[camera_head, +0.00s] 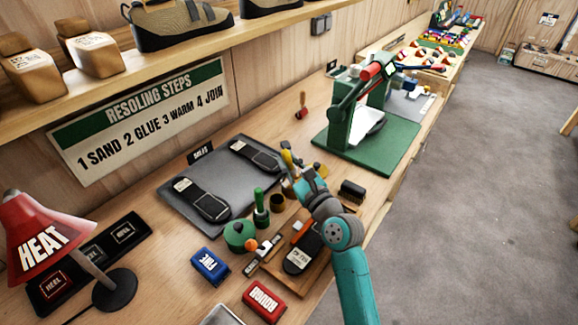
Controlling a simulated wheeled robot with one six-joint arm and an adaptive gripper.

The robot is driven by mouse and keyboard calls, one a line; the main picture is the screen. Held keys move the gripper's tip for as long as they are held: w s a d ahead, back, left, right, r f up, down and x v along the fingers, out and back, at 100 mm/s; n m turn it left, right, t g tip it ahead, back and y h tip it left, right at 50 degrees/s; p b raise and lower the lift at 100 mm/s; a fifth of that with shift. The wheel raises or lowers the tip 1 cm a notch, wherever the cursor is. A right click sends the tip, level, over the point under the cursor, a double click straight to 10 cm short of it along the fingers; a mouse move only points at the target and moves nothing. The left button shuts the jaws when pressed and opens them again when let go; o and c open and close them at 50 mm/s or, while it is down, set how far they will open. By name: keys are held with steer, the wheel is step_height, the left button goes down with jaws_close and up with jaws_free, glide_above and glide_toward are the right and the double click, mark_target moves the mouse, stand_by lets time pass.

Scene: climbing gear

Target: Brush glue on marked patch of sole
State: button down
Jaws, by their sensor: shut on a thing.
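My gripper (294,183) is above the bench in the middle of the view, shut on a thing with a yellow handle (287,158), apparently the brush. Its lower end is hidden by my gripper. A dark sole (299,257) with a white label lies on a wooden board (318,268), in front of my gripper and partly behind my arm. An orange area (300,228) shows near its upper end; I cannot tell if this is the marked patch. An open brown pot (277,203) stands just left of and below my gripper. A round green container (240,236) stands further left.
A green-handled tool (261,208) stands upright beside the pot. Blue (209,267) and red (264,301) blocks lie in front. A grey mat (178,213) with two soles is behind left. A green press (370,125) stands behind right, a red heat lamp (38,237) far left.

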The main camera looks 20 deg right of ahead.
steer(key=shift+r, duration=2.65)
steer(key=shift+f, duration=3.5)
